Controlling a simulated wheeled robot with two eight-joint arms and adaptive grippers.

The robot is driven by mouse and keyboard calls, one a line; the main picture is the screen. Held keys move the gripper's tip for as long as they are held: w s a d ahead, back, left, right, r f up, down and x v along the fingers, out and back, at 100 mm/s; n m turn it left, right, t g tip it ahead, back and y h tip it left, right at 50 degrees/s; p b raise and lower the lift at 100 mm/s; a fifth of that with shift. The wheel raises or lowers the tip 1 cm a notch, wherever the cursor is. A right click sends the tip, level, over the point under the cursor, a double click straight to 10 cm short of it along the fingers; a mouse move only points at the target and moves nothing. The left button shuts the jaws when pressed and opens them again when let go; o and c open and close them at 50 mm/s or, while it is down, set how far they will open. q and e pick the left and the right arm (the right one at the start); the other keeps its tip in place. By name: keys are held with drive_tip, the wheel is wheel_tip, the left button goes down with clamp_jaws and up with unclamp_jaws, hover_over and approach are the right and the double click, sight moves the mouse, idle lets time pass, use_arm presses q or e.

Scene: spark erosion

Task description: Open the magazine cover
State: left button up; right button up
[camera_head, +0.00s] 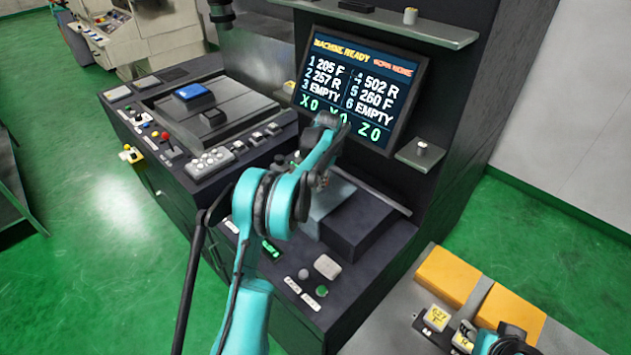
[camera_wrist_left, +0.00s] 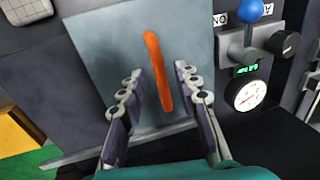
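The magazine cover looks to be the grey-blue panel (camera_wrist_left: 100,50) with a long orange handle (camera_wrist_left: 151,50) in the left wrist view. In the head view, a pale grey-blue panel (camera_head: 318,207) shows partly behind my left arm, beside a dark block. My left gripper (camera_wrist_left: 157,76) is open. Its two fingers appear on either side of the lower part of the handle, with gaps on both sides. How far the fingertips are from the panel is unclear. In the head view the left fingers are mostly hidden by the wrist. Part of my right arm (camera_head: 506,343) shows at the bottom right; its fingers are unclear.
A screen (camera_head: 358,88) stands behind my left wrist. A gauge (camera_wrist_left: 247,94), a blue-knobbed lever (camera_wrist_left: 249,12) and a black knob (camera_wrist_left: 285,42) sit right of the panel. An orange-yellow block (camera_head: 450,273) and small labelled blocks lie on the surface at lower right.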

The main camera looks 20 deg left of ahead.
use_arm(q)
clamp_jaws()
drive_tip(key=s+d, duration=0.2)
drive_tip(key=d, duration=0.3)
drive_tip(key=s+d+b, duration=0.1)
drive_tip(key=s+d, duration=0.1)
drive_tip(key=d, duration=0.4)
drive_tip(key=s+d, duration=0.2)
drive_tip(key=d, duration=0.4)
drive_tip(key=shift+d, duration=0.1)
unclamp_jaws()
